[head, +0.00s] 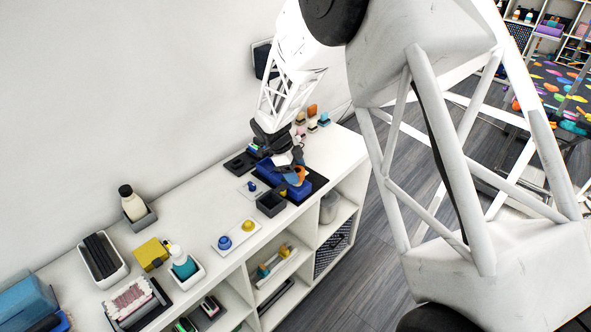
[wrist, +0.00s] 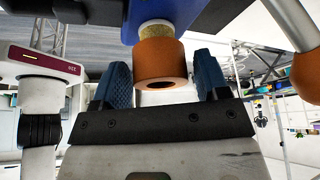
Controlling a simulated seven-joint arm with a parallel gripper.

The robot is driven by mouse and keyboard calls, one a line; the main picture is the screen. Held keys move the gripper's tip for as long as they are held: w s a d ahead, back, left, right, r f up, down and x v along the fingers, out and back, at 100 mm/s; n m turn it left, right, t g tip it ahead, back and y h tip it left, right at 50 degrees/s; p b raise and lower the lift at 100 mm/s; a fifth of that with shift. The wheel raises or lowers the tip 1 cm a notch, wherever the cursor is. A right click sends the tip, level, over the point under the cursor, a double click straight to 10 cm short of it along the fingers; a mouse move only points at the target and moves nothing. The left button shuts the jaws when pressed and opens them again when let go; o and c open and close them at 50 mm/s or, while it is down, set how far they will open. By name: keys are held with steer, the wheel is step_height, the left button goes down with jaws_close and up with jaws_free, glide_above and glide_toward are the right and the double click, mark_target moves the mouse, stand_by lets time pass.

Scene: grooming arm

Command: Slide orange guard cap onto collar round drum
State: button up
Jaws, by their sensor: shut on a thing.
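The orange guard cap (wrist: 160,60) is a short open ring between the two blue fingers of my gripper (wrist: 162,76) in the wrist view. My gripper is shut on it. A pale drum with a white collar (wrist: 155,28) comes out of the blue tool body (wrist: 205,14) and lines up with the cap; the cap's upper edge overlaps its end in this view. I cannot tell how far the cap is round the collar. In the head view my gripper (head: 297,158) is at the blue tool (head: 272,172), and the orange cap is small and partly hidden there.
A dark open box (head: 270,204) stands in front of the tool on the white shelf top (head: 205,207). A tray with blue and yellow knobs (head: 236,235) lies left of it. In the wrist view an orange ball (wrist: 307,72) is at right, and a maroon-and-white device (wrist: 42,66) at left.

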steer(key=shift+f, duration=1.1)
steer(key=o, duration=1.2)
steer(key=shift+r, duration=0.15)
steer(key=v, duration=0.7)
steer(key=shift+r, duration=0.25)
steer(key=shift+w+a, duration=0.1)
steer(key=shift+a, duration=0.05)
steer(key=shift+r, duration=0.1)
